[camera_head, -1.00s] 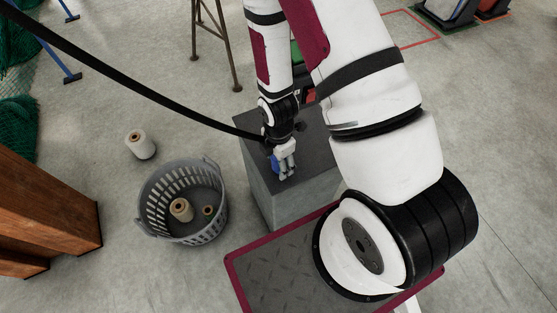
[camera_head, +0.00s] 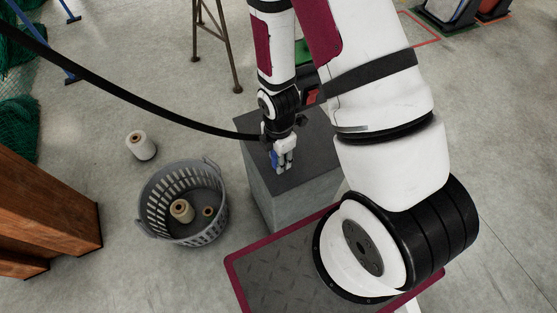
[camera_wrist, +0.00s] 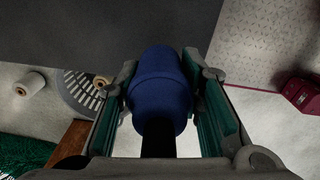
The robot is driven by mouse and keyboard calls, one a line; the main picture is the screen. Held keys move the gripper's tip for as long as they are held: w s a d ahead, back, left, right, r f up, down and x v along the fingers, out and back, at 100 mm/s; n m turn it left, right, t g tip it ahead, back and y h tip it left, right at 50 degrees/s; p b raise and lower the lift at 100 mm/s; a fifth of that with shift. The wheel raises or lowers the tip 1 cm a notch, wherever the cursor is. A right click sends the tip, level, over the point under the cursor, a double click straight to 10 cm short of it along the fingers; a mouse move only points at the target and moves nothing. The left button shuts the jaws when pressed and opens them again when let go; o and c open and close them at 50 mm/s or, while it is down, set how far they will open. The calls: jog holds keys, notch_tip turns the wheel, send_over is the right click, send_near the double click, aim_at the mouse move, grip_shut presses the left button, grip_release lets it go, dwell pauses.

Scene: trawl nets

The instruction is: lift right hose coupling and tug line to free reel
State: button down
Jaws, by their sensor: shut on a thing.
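The blue hose coupling (camera_wrist: 160,80) fills the space between the fingers of my gripper (camera_wrist: 160,66) in the wrist view. The gripper is shut on it, one finger on each side. In the head view my gripper (camera_head: 282,162) points down over the top of the grey block (camera_head: 310,150), with a little blue of the coupling (camera_head: 273,158) showing. Whether the coupling touches the block top cannot be told. The black hose line (camera_head: 110,92) sags from the upper left to my gripper; its dark end (camera_wrist: 158,138) also shows below the coupling. No reel is clearly seen.
A grey basket (camera_head: 147,212) with spools stands left of the block, and a white spool (camera_head: 141,146) lies behind it. Wooden timber (camera_head: 45,215) and green netting (camera_head: 18,125) are at the left. A brown stand (camera_head: 228,50) is behind. Floor between is clear.

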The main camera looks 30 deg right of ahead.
jog(key=s+r+p, duration=0.2)
jog(key=s+p, duration=0.8)
jog(key=s, duration=0.6)
jog(key=shift+r, duration=0.1)
